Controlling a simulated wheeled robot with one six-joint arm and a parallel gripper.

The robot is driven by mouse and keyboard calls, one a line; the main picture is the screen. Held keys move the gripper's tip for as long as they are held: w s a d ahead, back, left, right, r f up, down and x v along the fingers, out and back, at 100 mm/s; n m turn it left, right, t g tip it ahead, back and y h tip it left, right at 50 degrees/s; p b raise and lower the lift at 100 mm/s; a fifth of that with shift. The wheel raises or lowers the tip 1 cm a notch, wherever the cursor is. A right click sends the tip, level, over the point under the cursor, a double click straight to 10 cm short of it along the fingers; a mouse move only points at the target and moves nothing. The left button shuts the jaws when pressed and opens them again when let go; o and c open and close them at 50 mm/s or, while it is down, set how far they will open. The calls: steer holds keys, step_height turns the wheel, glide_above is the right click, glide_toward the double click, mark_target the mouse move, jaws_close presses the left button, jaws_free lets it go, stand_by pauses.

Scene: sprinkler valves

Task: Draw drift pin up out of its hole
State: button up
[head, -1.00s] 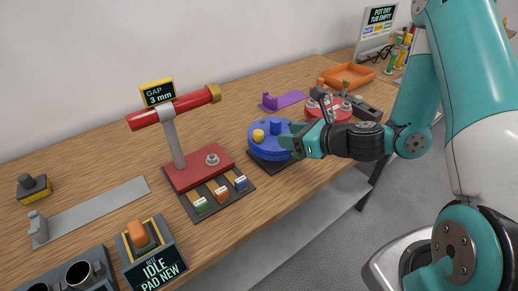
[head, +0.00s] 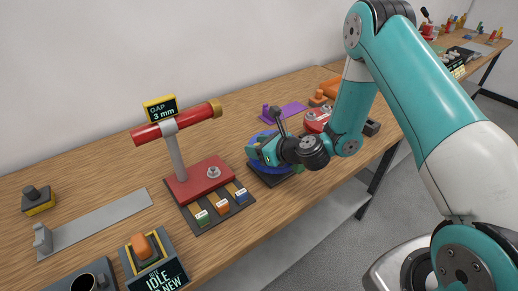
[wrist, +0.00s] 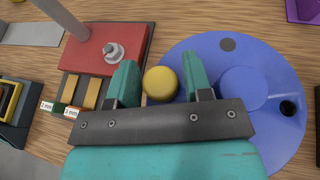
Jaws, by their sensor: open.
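The yellow round-headed pin (wrist: 160,83), which looks like the drift pin, stands at the left part of a blue disc (wrist: 240,130) in the wrist view. My gripper (wrist: 160,78) is open, with one teal finger on each side of the yellow head. A gap shows on the right; the left finger is very close to the head, and I cannot tell whether it touches. In the head view my gripper (head: 256,150) is over the blue disc (head: 258,172) and hides the pin. The pin's lower part and its hole are hidden.
A raised blue boss (wrist: 242,88) and a dark open hole (wrist: 287,107) are on the disc. Left of it stands a red base (head: 200,180) with a post and "GAP 3 mm" sign (head: 161,107). A purple bracket (head: 285,112) lies behind. Bare tabletop lies behind the red base.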

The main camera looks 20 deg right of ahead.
steer(key=shift+c, duration=0.3)
steer(key=c, duration=0.6)
steer(key=shift+r, duration=0.15)
steer(key=shift+c, duration=0.2)
step_height(320, 180, up, 20)
steer(key=p, duration=0.1)
steer(key=shift+r+p, duration=0.95)
steer(key=shift+p, duration=0.3)
step_height(320, 180, up, 8)
steer(key=p, duration=0.8)
steer(key=shift+f, duration=0.2)
stand_by(0.5)
